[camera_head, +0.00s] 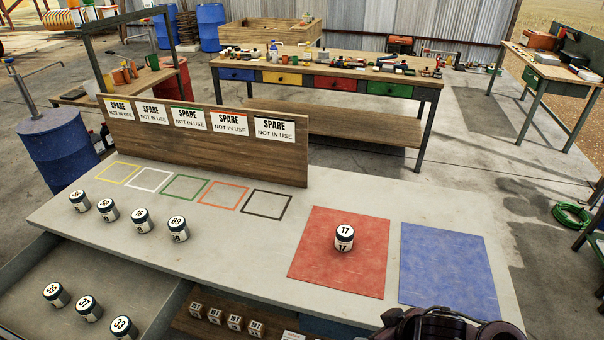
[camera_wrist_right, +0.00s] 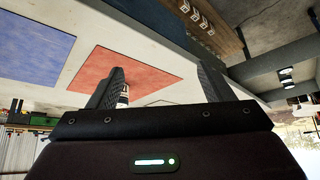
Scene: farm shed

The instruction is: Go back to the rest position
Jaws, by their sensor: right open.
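My right gripper (camera_wrist_right: 160,84) is open in the right wrist view, with its two dark fingers apart and nothing between them. A white jar with a dark lid, numbered 17 (camera_head: 344,238), stands upright on the red mat (camera_head: 318,265) in the head view. In the right wrist view the red mat (camera_wrist_right: 150,72) lies beyond the fingers, and the jar (camera_wrist_right: 125,94) is partly hidden behind the left-hand finger. A dark part of my right arm shows at the bottom right of the head view, in front of the blue mat. My left gripper is in neither view.
The blue mat (camera_head: 448,268) is bare. Several numbered jars (camera_head: 140,220) stand in a row on the worktable's left, and others (camera_head: 90,308) are in a lower bay. A board (camera_head: 205,155) with SPARE signs stands behind coloured outlines. Small numbered blocks (camera_head: 234,322) sit below the front edge.

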